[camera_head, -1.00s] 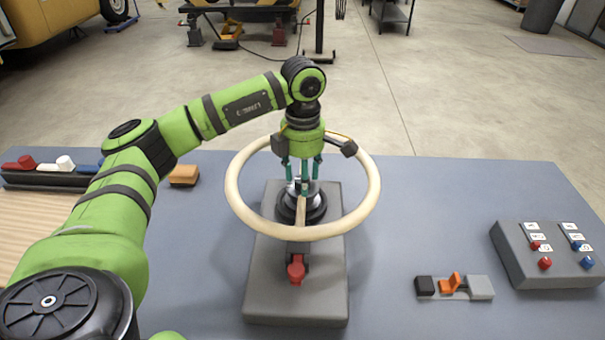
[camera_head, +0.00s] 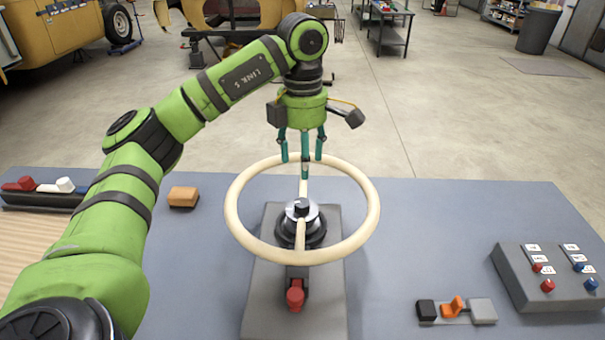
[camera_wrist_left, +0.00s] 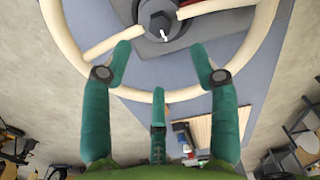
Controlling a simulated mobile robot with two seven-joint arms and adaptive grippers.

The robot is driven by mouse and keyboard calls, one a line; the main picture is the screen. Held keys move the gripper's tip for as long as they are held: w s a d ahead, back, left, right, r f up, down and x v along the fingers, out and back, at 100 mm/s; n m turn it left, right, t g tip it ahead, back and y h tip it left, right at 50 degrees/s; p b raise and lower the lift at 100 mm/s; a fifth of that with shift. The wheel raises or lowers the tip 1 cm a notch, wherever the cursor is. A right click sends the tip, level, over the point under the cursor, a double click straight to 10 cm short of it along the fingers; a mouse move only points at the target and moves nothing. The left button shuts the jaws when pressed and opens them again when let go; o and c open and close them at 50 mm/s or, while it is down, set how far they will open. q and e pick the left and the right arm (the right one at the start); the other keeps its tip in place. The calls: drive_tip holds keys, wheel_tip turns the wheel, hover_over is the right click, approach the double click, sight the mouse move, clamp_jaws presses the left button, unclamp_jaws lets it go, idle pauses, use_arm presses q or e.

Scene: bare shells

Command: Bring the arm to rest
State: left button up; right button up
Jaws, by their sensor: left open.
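A cream steering wheel (camera_head: 236,222) lies nearly flat on a dark hub with a silver top (camera_head: 301,209), mounted on a grey block (camera_head: 262,300). My left gripper (camera_head: 303,165) has three teal fingers pointing down. It is raised above the wheel, apart from the hub, and overlaps the far rim in the head view. In the left wrist view the fingers (camera_wrist_left: 161,70) are spread with nothing between them, and the hub (camera_wrist_left: 160,18) and rim (camera_wrist_left: 262,30) lie beyond. My right gripper is in neither view.
A red knob (camera_head: 295,295) sits in front of the hub. A grey control box (camera_head: 520,275) and a small block with an orange lever (camera_head: 453,307) are at right. An orange-brown block (camera_head: 183,196) and a dark rack (camera_head: 45,199) are at left.

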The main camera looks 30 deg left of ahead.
use_arm(q)
drive_tip(key=shift+r, duration=0.55)
